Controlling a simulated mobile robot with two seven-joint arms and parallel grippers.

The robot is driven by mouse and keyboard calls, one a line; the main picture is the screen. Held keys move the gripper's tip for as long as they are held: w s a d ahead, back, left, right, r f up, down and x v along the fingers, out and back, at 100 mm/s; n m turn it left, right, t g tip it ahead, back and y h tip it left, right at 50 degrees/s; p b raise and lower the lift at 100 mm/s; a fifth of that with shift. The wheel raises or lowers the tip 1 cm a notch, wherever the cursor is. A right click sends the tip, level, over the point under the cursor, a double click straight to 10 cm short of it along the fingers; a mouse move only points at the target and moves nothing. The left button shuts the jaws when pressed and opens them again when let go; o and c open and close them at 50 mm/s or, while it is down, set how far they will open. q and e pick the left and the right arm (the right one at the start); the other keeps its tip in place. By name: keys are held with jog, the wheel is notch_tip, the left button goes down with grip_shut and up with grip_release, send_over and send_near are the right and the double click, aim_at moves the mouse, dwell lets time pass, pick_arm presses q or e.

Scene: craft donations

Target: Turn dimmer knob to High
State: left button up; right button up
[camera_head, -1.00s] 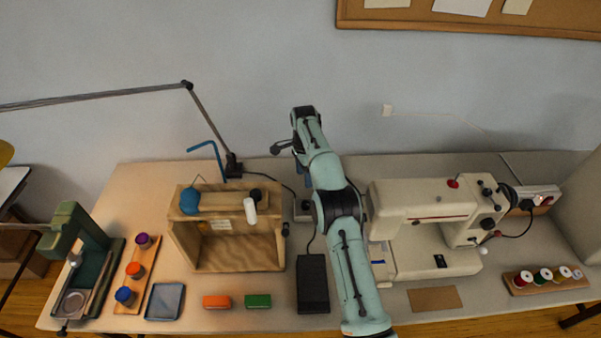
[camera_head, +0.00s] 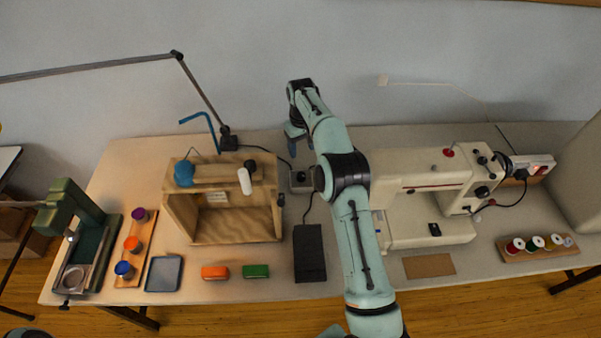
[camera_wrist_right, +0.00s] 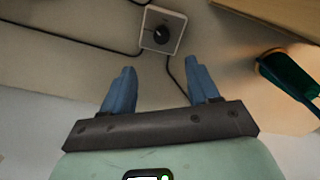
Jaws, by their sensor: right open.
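The dimmer is a small light box with a round dark knob (camera_head: 300,177) on its top. It sits on the table between the wooden box and the sewing machine. In the right wrist view the knob (camera_wrist_right: 162,34) is plainly seen, just beyond the fingertips and roughly centred between them. I cannot read its setting. My right gripper (camera_head: 297,147) is above and behind the dimmer, its blue fingers pointing down. In the wrist view the right gripper (camera_wrist_right: 160,72) is open and empty, apart from the knob. My left gripper is not in view.
A wooden box (camera_head: 178,212) stands left of the dimmer, with a blue hooked rod (camera_head: 211,130) and lamp base (camera_head: 228,141) behind. A black pedal (camera_head: 309,254) lies in front. The sewing machine (camera_head: 420,172) stands right. Cables run along the table.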

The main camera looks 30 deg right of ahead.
aim_at(300, 175)
jog(key=f+n, duration=0.4)
jog(key=f+n+b, duration=0.1)
jog(key=f+n, duration=0.7)
jog(key=shift+a+n, duration=0.25)
jog(key=shift+n, duration=0.05)
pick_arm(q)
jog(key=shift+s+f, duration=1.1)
pick_arm(e)
jog(key=shift+w+f+t, duration=0.1)
jog(key=shift+f+t, duration=0.2)
jog(key=shift+f, duration=0.3)
jog(key=c, duration=1)
